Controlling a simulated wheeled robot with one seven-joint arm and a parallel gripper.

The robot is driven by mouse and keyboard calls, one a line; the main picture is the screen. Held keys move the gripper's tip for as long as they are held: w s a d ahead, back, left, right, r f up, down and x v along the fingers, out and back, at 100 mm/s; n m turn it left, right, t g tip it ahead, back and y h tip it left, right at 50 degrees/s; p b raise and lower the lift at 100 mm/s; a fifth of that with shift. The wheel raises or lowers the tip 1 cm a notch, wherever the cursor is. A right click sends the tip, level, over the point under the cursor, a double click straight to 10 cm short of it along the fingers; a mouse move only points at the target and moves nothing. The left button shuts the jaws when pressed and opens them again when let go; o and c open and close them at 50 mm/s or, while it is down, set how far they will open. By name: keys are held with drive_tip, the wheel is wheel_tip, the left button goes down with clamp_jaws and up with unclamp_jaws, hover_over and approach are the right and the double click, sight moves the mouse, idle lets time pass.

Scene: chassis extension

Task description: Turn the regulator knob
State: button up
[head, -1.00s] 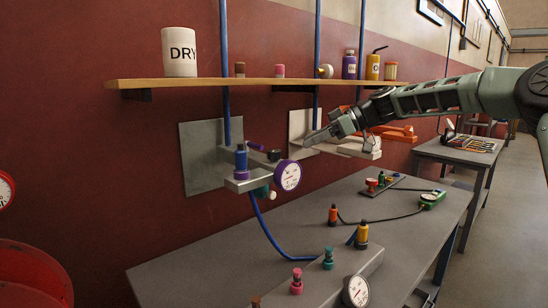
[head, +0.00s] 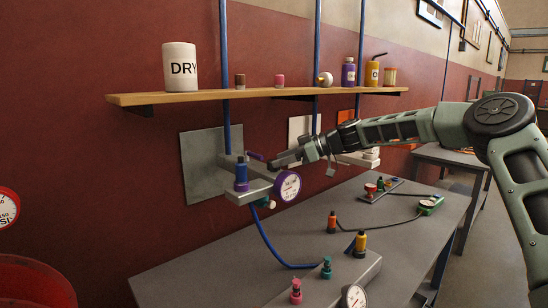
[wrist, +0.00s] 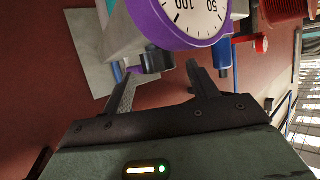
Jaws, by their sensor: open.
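My gripper (head: 276,162) is open just above and behind the gauge, pointing left. In the wrist view, a short dark knob (wrist: 157,61) with a purple piece beside it shows beyond the gap between my open fingertips (wrist: 163,70). I cannot tell whether the fingers touch it. In the head view my gripper hides that knob.
A wooden shelf (head: 200,97) with a white DRY canister (head: 180,67) and several bottles runs above. Blue vertical pipes (head: 224,60) stand against the red wall. Below is a grey bench (head: 310,222) with small fittings and a green-cased gauge (head: 430,205).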

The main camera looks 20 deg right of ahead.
drive_tip(key=shift+p+x, duration=0.35)
drive_tip(key=shift+x, duration=1.3)
drive_tip(key=c, duration=1)
drive_tip(key=shift+t+b, duration=0.3)
drive_tip(key=shift+b, duration=0.15)
